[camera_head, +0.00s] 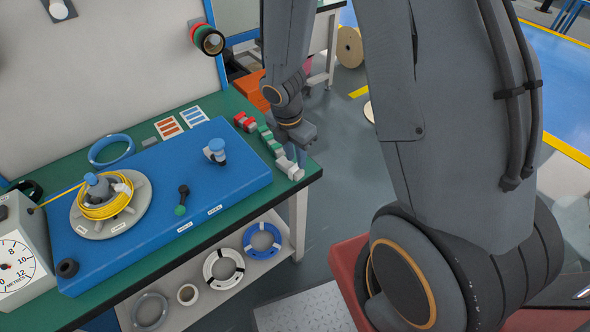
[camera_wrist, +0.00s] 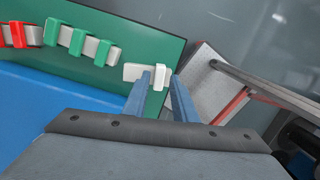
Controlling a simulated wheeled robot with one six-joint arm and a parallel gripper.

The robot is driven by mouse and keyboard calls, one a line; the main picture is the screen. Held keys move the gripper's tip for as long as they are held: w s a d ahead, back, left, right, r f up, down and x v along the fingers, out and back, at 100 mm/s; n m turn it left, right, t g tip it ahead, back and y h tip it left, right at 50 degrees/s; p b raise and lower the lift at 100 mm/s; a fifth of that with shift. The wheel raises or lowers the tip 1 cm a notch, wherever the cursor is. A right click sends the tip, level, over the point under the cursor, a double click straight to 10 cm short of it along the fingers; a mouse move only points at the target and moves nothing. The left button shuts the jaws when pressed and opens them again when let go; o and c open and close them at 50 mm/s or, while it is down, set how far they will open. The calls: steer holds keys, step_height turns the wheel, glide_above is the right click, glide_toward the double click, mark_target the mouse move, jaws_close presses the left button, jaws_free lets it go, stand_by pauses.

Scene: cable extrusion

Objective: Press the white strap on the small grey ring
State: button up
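The white strap (camera_wrist: 158,76) lies at the end of a row of coloured straps on the green bench top, near its right edge. In the head view the white strap (camera_head: 290,169) is below my gripper (camera_head: 298,155). In the wrist view my gripper (camera_wrist: 162,78) has its two fingers apart, one on each side of the strap's white head. I cannot tell whether they touch it. A grey ring (camera_head: 150,311) lies on the lower shelf at the front. I cannot tell for certain that it is the small grey ring.
Red and green straps (camera_wrist: 78,40) sit beside the white one. A blue board (camera_head: 225,185) on the bench carries a yellow coil (camera_head: 105,205) and posts. A blue ring (camera_head: 110,150) lies behind it. Several other rings lie on the lower shelf (camera_head: 205,310).

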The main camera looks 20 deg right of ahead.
steer(key=shift+f+b, duration=1.05)
steer(key=shift+f, duration=0.15)
steer(key=shift+r+p, duration=0.2)
steer(key=shift+p, duration=0.15)
steer(key=c, duration=0.6)
step_height(320, 180, up, 8)
steer(key=p, duration=1)
stand_by(0.4)
